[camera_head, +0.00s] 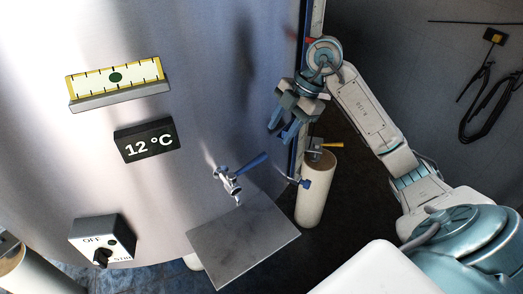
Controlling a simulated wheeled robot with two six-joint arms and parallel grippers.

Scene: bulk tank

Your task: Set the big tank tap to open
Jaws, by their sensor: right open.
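A chrome tap (228,180) with a blue lever (252,164) sticks out of the front of the big steel tank (210,90). Its lever points up and to the right, and its spout hangs over a grey plate. A second valve with a yellow lever (327,145) sits at the top of a cream cylinder, right of the tank. I cannot tell for sure which is the big tank tap. My right gripper (283,130) is open and empty, pointing down, above and right of the blue lever and apart from it. My left gripper is out of view.
The grey plate (243,240) juts out below the tap. The cream cylinder (316,190) stands close on the right. A level gauge (117,82), a 12 °C display (147,140) and a switch box (103,240) are on the tank. Cables (484,90) hang on the right wall.

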